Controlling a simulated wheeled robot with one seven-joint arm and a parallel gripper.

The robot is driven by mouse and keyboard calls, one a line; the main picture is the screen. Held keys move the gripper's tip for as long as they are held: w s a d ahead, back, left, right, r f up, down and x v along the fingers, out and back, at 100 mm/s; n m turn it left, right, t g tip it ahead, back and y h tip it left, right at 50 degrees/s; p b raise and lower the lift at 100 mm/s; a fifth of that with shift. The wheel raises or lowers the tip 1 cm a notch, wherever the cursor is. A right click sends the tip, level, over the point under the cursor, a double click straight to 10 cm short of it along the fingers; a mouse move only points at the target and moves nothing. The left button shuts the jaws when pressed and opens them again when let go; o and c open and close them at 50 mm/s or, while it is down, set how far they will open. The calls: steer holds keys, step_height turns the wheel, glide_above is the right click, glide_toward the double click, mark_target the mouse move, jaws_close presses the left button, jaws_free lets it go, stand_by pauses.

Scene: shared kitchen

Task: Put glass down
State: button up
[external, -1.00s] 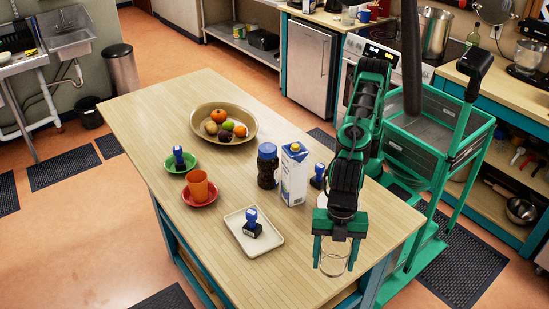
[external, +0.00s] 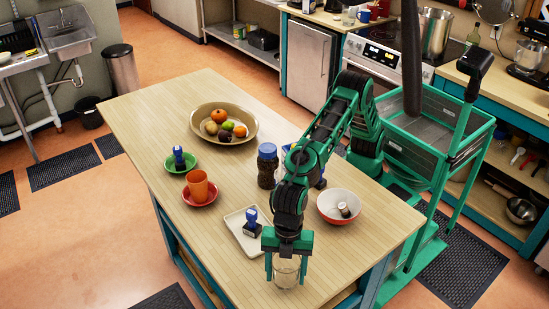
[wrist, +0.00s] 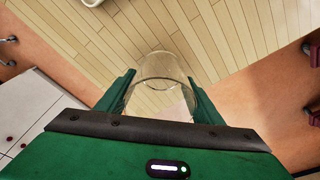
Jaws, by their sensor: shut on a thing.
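My gripper (external: 286,266) is shut on a clear glass (external: 286,275), one finger on each side of it. The glass is upright over the near end of the wooden island (external: 225,262). I cannot tell whether its base touches the top. In the wrist view the glass (wrist: 162,68) sits between the green fingers of my gripper (wrist: 163,98), with wooden boards beyond it and the orange floor close by past the island's edge.
A white tray (external: 238,238) with a blue-handled stamp (external: 252,224) lies just behind my gripper. A red-and-white bowl (external: 325,207) stands to the right. An orange cup (external: 198,185), a dark jar (external: 267,170) and a fruit bowl (external: 246,139) stand farther back. Front-left wood is clear.

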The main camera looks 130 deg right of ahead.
steer(key=shift+f, duration=1.45)
steer(key=o, duration=1.2)
steer(key=shift+f, duration=0.15)
steer(key=r, duration=0.4)
steer(key=s+r, duration=0.1)
steer(key=r, duration=0.3)
steer(key=d+r, duration=0.1)
steer(key=r, duration=0.3)
steer(key=shift+s+d+r, duration=0.1)
steer(key=shift+s, duration=0.05)
